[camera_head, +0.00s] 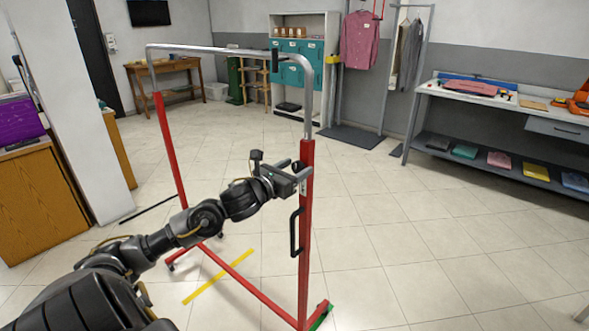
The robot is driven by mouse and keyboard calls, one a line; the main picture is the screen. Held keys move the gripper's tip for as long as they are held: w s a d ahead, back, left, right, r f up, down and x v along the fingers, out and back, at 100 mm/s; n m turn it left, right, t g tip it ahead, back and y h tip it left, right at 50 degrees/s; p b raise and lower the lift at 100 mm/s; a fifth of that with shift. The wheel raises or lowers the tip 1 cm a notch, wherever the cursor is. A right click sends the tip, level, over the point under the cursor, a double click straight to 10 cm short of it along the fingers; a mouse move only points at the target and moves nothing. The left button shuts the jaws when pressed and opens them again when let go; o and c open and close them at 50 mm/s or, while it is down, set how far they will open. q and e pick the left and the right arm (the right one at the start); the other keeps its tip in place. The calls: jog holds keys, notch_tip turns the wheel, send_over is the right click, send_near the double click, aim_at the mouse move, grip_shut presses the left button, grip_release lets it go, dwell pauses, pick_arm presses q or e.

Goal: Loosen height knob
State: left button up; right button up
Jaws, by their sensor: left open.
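A garment rack with red lower posts (305,235) and a bent silver top rail (230,51) stands upright in front of me. My left arm reaches in from the lower left. My left gripper (292,169) is open at the top of the near red post, close below where the silver tube enters it. A small dark knob (297,166) appears at the post between the fingers. I cannot tell whether the fingers touch it. A black handle (295,232) is fixed lower on the same post. My right gripper is out of view.
A yellow strip (218,276) lies on the tiled floor by the rack's red base bar. A workbench (525,109) with folded cloths below stands at the right. A wooden cabinet (40,205) is at the left. Open floor lies right of the rack.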

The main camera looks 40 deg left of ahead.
pick_arm(q)
jog(key=c, duration=1)
jog(key=shift+o, duration=0.2)
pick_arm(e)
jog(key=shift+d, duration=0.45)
pick_arm(q)
jog(key=n, duration=0.4)
jog(key=shift+a, duration=0.1)
jog(key=n, duration=0.3)
jog(key=shift+n+p, duration=0.3)
jog(key=shift+p, duration=0.1)
jog(key=n+p, duration=0.2)
jog(key=n, duration=0.2)
jog(key=shift+a+n, duration=0.1)
jog(key=shift+n, duration=0.2)
jog(key=n+p, duration=0.2)
jog(key=n, duration=0.2)
jog(key=shift+f, duration=0.1)
jog(key=shift+f+n+p, duration=0.1)
jog(key=shift+n+p, duration=0.5)
jog(key=shift+n, duration=0.2)
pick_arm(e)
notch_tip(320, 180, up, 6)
